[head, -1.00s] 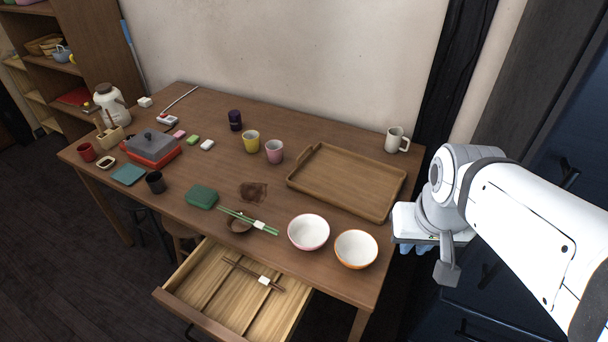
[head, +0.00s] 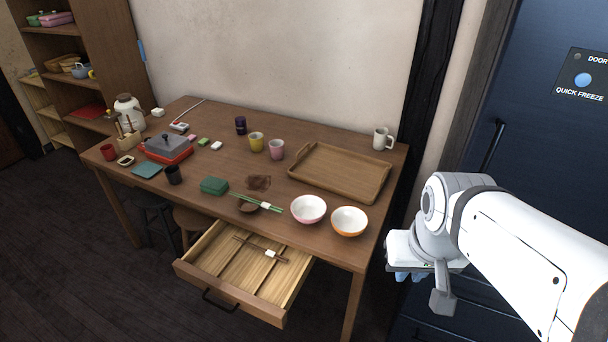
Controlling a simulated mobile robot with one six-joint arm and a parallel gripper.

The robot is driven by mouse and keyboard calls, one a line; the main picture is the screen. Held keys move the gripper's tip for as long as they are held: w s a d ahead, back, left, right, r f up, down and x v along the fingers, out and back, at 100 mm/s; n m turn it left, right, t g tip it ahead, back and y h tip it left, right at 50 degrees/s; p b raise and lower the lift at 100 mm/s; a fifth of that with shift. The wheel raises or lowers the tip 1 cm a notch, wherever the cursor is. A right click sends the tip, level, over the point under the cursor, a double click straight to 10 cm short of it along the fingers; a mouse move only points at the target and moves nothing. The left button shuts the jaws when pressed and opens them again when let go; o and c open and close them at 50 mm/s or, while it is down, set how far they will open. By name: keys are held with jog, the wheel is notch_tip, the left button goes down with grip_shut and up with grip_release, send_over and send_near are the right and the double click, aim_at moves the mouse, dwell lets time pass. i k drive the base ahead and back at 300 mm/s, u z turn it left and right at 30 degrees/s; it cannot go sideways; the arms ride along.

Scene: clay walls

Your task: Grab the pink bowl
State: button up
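The pink bowl (head: 308,209) is white inside with a pink outer side and rim. It stands upright and looks empty near the front right of the wooden table. An orange bowl (head: 349,221) stands close to its right. My gripper (head: 442,302) is to the right of the table, apart from both bowls. It shows only in part, below my wrist, and its fingers cannot be made out clearly.
The table (head: 215,165) has an open drawer (head: 245,262) jutting out at the front, with chopsticks inside. A wooden tray (head: 340,172) lies behind the bowls. Green chopsticks (head: 262,204) lie left of the pink bowl. A dark blue freezer door (head: 540,130) stands at the right.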

aim_at(309, 210)
jog(key=z, duration=0.15)
jog(key=i, duration=0.9)
jog(key=u, duration=0.05)
